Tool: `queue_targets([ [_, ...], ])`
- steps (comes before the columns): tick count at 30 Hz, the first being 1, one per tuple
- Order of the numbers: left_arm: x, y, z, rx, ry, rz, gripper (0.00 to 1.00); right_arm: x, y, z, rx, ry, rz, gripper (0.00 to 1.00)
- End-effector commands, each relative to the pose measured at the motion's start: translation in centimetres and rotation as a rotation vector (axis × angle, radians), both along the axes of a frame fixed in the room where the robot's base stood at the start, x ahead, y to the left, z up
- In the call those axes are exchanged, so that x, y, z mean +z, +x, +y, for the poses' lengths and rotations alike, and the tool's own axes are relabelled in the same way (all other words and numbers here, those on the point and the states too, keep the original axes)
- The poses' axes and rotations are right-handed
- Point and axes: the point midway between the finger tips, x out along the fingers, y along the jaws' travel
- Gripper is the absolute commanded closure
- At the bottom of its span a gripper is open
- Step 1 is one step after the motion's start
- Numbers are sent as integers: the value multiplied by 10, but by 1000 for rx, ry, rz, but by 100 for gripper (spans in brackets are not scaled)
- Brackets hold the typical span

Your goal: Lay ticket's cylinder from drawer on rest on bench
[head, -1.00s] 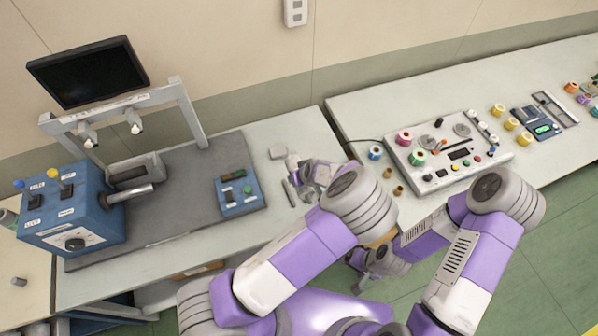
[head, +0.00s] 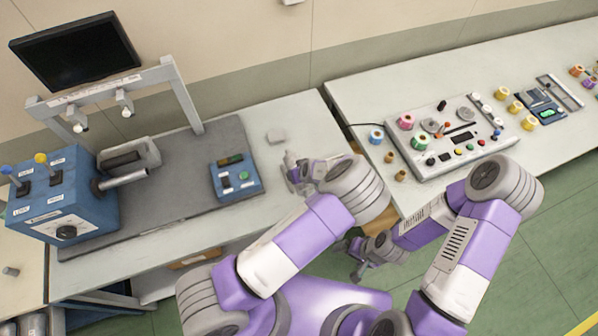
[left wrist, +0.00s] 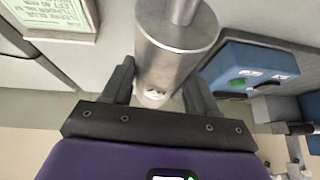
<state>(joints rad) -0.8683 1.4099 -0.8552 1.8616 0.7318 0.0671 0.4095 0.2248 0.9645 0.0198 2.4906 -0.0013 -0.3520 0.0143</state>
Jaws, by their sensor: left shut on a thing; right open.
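A shiny metal cylinder (left wrist: 172,50) with a thinner shaft at its far end fills the space between my left gripper's fingers (left wrist: 160,85) in the left wrist view; they are shut on it. My right gripper (head: 357,261) is open and empty, low beside the bench. A brownish drawer (head: 195,260) shows under the bench front.
A blue box with a green button (head: 236,178) stands left of my left gripper, on a grey mat. The blue rewinder (head: 65,200) with its shaft (head: 125,179) is further left. A framed sheet (left wrist: 58,14) shows in the left wrist view. A panel (head: 455,140) and spools occupy the right bench.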

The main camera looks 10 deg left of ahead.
Motion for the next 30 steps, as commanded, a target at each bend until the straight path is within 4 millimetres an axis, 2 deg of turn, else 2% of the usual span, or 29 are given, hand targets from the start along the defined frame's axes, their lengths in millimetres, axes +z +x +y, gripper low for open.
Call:
queue_targets([
  [6,-23,1,0,0,1,-3,100,-18,0,0,0,0,0,12],
  [25,-41,48,32,1,1,-4,100,-43,0,0,0,0,0,12],
  [30,-59,47,31,0,0,-2,100,-58,0,0,0,0,0,12],
])
